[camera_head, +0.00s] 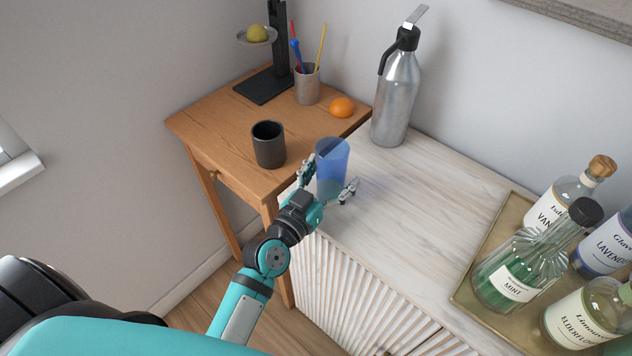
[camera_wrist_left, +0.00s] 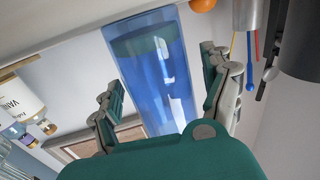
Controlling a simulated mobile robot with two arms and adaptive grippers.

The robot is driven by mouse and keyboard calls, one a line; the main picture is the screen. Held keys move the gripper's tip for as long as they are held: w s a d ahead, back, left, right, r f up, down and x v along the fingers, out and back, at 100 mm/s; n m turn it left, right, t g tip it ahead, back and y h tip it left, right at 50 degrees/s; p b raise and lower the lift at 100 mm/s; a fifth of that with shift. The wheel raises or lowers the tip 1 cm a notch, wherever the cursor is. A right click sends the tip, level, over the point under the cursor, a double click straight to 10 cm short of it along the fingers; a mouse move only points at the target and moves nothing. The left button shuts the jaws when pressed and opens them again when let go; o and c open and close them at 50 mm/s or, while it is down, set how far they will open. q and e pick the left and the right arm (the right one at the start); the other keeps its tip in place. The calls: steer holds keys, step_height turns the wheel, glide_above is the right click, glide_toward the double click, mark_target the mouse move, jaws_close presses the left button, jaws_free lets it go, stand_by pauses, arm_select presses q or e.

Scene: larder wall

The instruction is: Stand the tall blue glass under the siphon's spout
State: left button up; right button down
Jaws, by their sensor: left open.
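The tall blue glass (camera_head: 332,165) is see-through and stands upright at the left end of the whitewashed cabinet top. It also fills the middle of the left wrist view (camera_wrist_left: 155,70). My left gripper (camera_head: 328,182) is open, with one finger on each side of the glass; in the left wrist view its fingers (camera_wrist_left: 165,88) show gaps to the glass. The siphon (camera_head: 396,95) is a silver bottle with a black head, upright at the back of the cabinet near the wall. Its spout (camera_head: 416,16) points up and to the right. My right gripper is not in view.
A wooden side table (camera_head: 222,125) on the left holds a dark mug (camera_head: 268,144), a pencil cup (camera_head: 307,84), an orange (camera_head: 342,107) and a black scale (camera_head: 264,86). A tray (camera_head: 482,252) of syrup bottles is at right. The cabinet middle (camera_head: 420,190) is clear.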

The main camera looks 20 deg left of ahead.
arm_select(q)
steer(key=b+v, duration=0.4)
steer(key=v, duration=1.3)
steer(key=shift+s+f+b, duration=0.2)
steer(key=shift+f+b, duration=0.05)
steer(key=shift+b, duration=0.05)
steer(key=shift+f, duration=0.1)
